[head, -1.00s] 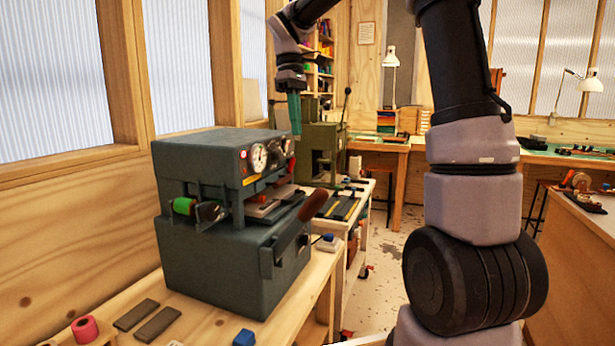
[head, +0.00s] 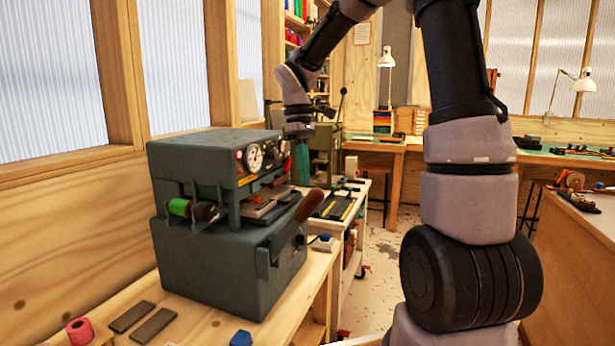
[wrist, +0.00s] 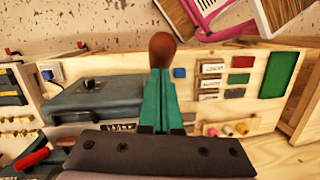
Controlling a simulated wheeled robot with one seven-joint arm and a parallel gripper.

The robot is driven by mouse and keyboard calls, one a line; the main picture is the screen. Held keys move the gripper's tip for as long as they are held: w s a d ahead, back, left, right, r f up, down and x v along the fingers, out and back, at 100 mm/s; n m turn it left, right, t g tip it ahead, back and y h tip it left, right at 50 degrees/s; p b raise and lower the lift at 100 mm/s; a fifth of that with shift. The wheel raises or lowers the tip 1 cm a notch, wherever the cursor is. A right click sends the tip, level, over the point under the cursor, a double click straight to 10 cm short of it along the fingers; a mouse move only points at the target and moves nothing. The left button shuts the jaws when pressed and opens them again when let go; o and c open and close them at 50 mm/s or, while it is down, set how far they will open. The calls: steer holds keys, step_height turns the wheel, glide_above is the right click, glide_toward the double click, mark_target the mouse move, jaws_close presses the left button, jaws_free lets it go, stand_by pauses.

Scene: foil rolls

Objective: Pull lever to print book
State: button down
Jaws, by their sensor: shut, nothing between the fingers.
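The dark grey-blue press (head: 215,250) stands on the wooden bench, with a gauge and red buttons on its front. Its lever ends in a brown handle (head: 309,205) that slants up at the front right. My gripper (head: 303,181) has teal fingers pointing down, just above and behind the handle in the head view. In the wrist view the fingers (wrist: 160,76) are shut together and empty. The brown handle (wrist: 162,46) shows just past the fingertips; I cannot tell if they touch. The press (wrist: 95,98) lies left of the fingers there.
Two dark grey bars (head: 143,320), a pink roll (head: 80,331) and a blue block (head: 241,338) lie on the bench's front. A green-coloured roll (head: 180,207) sits on the press's side. A second machine (head: 325,150) and a cart with tools stand behind.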

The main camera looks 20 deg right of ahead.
steer(key=shift+s+d+f, duration=0.3)
steer(key=shift+f, duration=0.05)
